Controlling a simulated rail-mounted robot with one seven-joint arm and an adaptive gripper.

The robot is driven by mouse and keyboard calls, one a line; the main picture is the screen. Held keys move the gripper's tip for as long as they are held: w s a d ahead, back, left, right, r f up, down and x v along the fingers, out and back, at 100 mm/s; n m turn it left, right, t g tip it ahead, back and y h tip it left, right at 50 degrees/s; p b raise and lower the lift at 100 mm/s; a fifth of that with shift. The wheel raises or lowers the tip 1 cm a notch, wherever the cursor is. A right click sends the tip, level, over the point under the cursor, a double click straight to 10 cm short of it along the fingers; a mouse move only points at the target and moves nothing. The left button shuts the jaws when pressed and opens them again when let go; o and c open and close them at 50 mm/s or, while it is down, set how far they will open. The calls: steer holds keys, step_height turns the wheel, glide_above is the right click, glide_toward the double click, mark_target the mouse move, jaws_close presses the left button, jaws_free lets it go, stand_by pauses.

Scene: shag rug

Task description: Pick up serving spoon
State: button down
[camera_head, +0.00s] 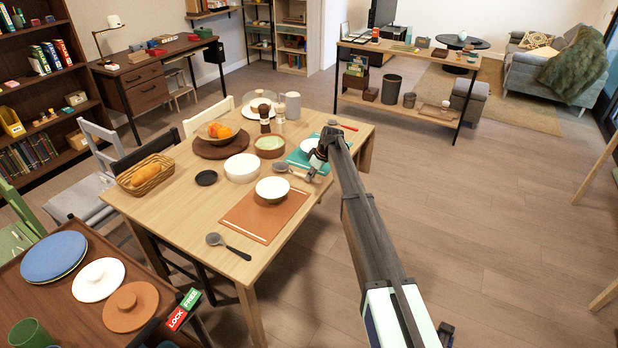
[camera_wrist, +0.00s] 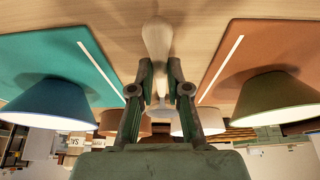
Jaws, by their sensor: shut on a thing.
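A serving spoon with a grey bowl (camera_head: 281,168) lies between the teal and orange placemats on the wooden table. My gripper (camera_head: 312,173) reaches down at its handle end, from the right. In the wrist view my gripper (camera_wrist: 159,90) is shut on the spoon. A pale, elongated part of the spoon (camera_wrist: 157,42) extends beyond the fingertips over the bare wood. The fingers hide part of the spoon, and I cannot tell whether it is clear of the table. A second spoon (camera_head: 236,250), grey with a dark handle, lies near the table's front edge.
A teal placemat (camera_head: 298,160) and an orange placemat (camera_head: 250,228) flank the spoon. A pale bowl (camera_head: 273,189) sits on the orange mat. A white bowl (camera_head: 242,168), a brown bowl (camera_head: 270,147) and a bread basket (camera_head: 146,174) stand nearby. Floor right of the table is open.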

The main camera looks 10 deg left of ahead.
step_height(320, 180, up, 19)
steer(key=b, duration=0.3)
steer(key=shift+b, duration=0.3)
steer(key=shift+a, duration=0.1)
stand_by(0.4)
